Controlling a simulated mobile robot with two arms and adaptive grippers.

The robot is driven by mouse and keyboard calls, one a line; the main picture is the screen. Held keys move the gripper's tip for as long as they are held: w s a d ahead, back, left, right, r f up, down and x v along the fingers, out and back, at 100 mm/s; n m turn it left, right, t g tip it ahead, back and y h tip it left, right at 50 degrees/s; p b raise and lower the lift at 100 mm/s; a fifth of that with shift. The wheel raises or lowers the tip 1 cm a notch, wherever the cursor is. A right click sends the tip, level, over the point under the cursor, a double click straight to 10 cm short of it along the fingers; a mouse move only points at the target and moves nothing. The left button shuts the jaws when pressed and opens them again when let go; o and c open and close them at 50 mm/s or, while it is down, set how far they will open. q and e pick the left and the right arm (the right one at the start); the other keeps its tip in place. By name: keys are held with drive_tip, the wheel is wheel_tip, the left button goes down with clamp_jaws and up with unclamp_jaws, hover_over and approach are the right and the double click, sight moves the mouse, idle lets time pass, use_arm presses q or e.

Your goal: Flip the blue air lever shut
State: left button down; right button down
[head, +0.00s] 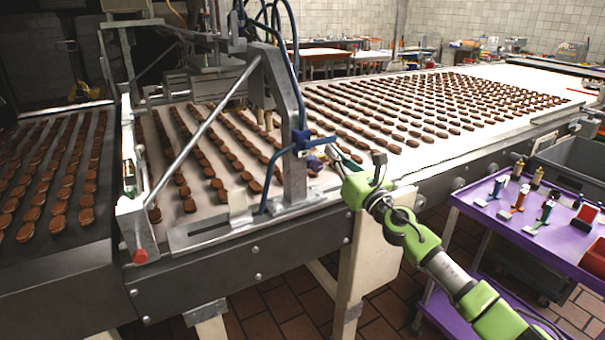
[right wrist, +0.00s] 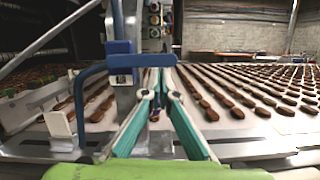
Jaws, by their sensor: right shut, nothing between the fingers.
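The blue air lever (head: 318,143) is on a blue valve fitted to the grey metal post of the machine's frame. Its handle points to the right, roughly level, and a blue hose curves down from the valve. In the right wrist view the lever (right wrist: 138,60) lies across the picture just above the fingertips. My right gripper (head: 332,151) is beside the lever's free end, its fingers shut and empty. In the right wrist view its tips (right wrist: 160,78) appear close under the lever; I cannot tell whether they touch it. My left gripper is not in view.
The grey post (head: 292,165) and a slanting bar (head: 208,127) stand over the conveyor (head: 405,160), which carries many brown biscuits. A purple cart (head: 520,241) with small bottles and tools is at the right.

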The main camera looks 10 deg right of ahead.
drive_tip(key=shift+d+r, duration=0.1)
drive_tip(key=v, duration=1.2)
